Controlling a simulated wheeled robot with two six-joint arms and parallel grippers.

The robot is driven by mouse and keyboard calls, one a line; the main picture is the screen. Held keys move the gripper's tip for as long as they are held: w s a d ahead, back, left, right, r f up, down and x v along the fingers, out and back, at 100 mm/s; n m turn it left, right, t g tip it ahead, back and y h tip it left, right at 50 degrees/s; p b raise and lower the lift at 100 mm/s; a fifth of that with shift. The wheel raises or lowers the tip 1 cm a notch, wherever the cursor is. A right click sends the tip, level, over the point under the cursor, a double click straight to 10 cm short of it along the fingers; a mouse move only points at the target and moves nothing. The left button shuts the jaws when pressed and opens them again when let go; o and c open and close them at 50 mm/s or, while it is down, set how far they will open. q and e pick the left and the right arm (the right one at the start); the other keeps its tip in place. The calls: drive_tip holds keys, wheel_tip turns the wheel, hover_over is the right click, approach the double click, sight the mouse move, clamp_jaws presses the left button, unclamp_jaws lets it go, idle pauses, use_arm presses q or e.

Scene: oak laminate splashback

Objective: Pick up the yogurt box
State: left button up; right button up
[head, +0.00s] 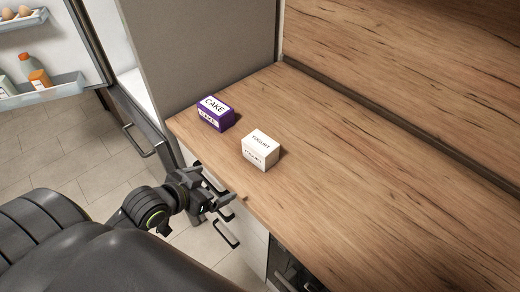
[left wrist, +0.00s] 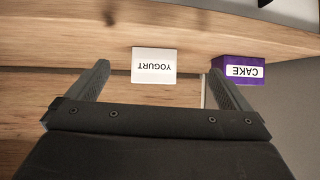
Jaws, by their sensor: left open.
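The yogurt box (head: 260,150) is a small white box with black lettering, standing on the wooden counter near its front edge. In the left wrist view the yogurt box (left wrist: 153,66) lies ahead, between the lines of the two fingers and beyond their tips. My left gripper (head: 238,197) is at the counter's front edge, on the near side of the yogurt box and apart from it. In the left wrist view the left gripper (left wrist: 157,82) is open with nothing between its fingers. My right gripper is not in view.
A purple cake box (head: 214,113) stands left of the yogurt box, close to it; it also shows in the left wrist view (left wrist: 238,70). A grey panel (head: 205,50) rises behind it. An open fridge door (head: 45,90) is at far left. The counter (head: 370,190) is clear to the right.

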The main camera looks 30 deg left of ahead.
use_arm(q)
drive_tip(key=t+h, duration=0.2)
approach(253, 150)
drive_tip(key=shift+m, duration=0.3)
drive_tip(key=p+x, duration=0.1)
drive_tip(key=x, duration=0.7)
drive_tip(key=shift+w+f, duration=0.15)
drive_tip(key=shift+w+d+p, duration=0.1)
drive_tip(key=shift+w+p, duration=0.3)
drive_tip(key=shift+p, duration=0.05)
drive_tip(key=p+x, duration=0.1)
drive_tip(key=x, duration=0.2)
drive_tip(key=shift+x, duration=0.75)
drive_tip(key=c, duration=0.9)
drive_tip(key=shift+c, duration=0.7)
